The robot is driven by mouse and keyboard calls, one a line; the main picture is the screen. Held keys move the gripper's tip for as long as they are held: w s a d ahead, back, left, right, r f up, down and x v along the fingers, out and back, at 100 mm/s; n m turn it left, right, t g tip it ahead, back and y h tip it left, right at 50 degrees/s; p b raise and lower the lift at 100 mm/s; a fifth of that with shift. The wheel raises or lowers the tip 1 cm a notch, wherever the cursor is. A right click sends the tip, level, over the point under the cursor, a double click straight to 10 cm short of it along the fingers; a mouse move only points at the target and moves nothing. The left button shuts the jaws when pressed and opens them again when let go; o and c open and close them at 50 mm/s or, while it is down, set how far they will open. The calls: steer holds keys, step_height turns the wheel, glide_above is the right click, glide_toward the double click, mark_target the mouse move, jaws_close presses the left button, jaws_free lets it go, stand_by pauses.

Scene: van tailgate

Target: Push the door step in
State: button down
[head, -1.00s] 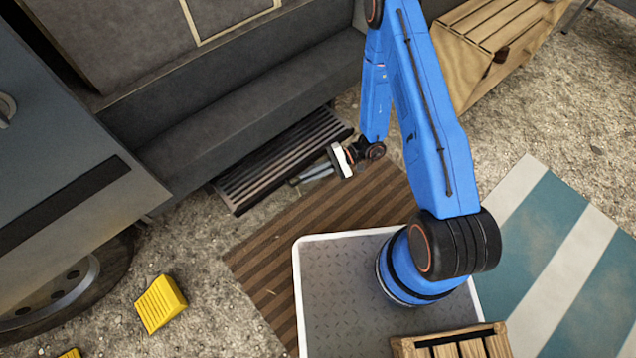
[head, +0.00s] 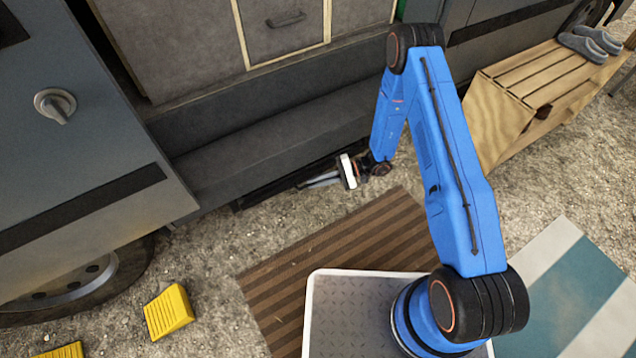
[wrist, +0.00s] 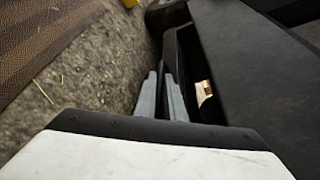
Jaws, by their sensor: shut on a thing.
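The door step (head: 262,196) is a dark step low under the van's sill. In the head view only a narrow dark strip of it shows below the sill, and its ribbed top is mostly hidden. My gripper (head: 306,183) is at the step's front edge, with its grey fingers pointing left along it. In the wrist view the two fingers (wrist: 163,98) are close together with a thin dark edge of the step between them. The exact contact is hard to see there.
The van's grey sill (head: 270,145) overhangs the step. An open door (head: 80,150) stands at left, with yellow chocks (head: 168,311) near the wheel. A brown striped mat (head: 330,255) lies on the gravel in front. A wooden bench (head: 520,95) with slippers stands at right.

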steer(key=c, duration=1.8)
jaws_free()
steer(key=shift+w+a+r, duration=0.15)
steer(key=shift+w+r, duration=0.05)
steer(key=shift+w, duration=0.2)
steer(key=shift+c, duration=0.2)
steer(key=shift+f, duration=0.1)
steer(key=v, duration=1.7)
steer(key=shift+d, duration=0.25)
